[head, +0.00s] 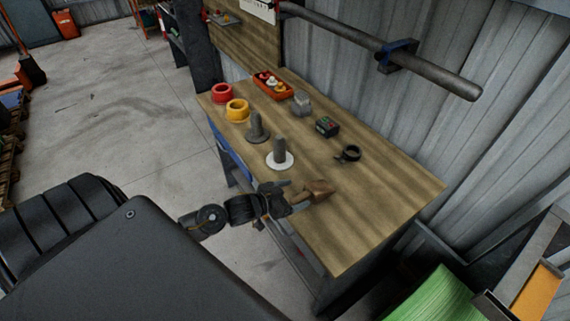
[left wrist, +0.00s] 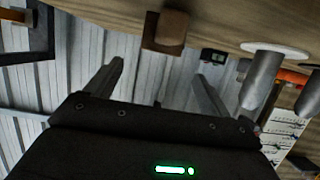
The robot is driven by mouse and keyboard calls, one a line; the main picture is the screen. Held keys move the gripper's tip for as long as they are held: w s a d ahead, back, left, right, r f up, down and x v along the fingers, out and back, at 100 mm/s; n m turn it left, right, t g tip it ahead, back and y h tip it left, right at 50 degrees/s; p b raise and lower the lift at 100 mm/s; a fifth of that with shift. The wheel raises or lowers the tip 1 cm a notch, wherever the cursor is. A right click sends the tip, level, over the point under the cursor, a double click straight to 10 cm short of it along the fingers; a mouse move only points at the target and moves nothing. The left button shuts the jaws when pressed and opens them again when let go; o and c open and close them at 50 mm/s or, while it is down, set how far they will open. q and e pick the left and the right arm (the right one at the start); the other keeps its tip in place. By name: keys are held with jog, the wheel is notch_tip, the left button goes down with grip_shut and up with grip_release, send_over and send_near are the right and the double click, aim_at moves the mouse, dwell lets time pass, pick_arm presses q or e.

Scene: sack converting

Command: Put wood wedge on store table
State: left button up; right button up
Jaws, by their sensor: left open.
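The wood wedge (head: 318,189), a small brown block, is at the front part of the wooden-topped table (head: 372,222). It also shows in the left wrist view (left wrist: 166,32), just beyond the fingertips and roughly between them in the picture. My left gripper (head: 293,196) reaches in from the left over the table's front edge, close beside the wedge. Its two fingers are apart in the left wrist view (left wrist: 160,70), with nothing between them. Whether a fingertip touches the wedge cannot be told. My right gripper is not in view.
On the table stand a grey post on a white disc (head: 280,155), a darker post (head: 257,128), yellow (head: 237,110) and red (head: 222,93) rings, a black clamp ring (head: 348,154), a small dark device (head: 327,126) and an orange tray (head: 262,87). The table's right end is clear.

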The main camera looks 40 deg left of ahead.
pick_arm(q)
jog(key=shift+v, duration=1.7)
jog(key=shift+d, duration=0.1)
jog(key=s+d+f+n+g+y, duration=0.1)
jog(key=s+d+g+y, duration=0.3)
jog(key=s, duration=0.7)
jog(key=s+d+f+n+g, duration=0.1)
jog(key=s+d+g, duration=0.3)
jog(key=s, duration=0.7)
notch_tip(320, 180, down, 27)
jog(key=s+a+g+b, duration=0.1)
jog(key=g+b, duration=0.1)
jog(key=g, duration=0.1)
jog(key=s+a+f+g+b, duration=0.1)
jog(key=s+a+f+b, duration=0.1)
jog(key=s+f, duration=1.4)
notch_tip(320, 180, down, 2)
jog(key=shift+s+a+f+m+y, duration=0.2)
jog(key=shift+s+a+m+y, duration=0.15)
jog(key=shift+a, duration=0.2)
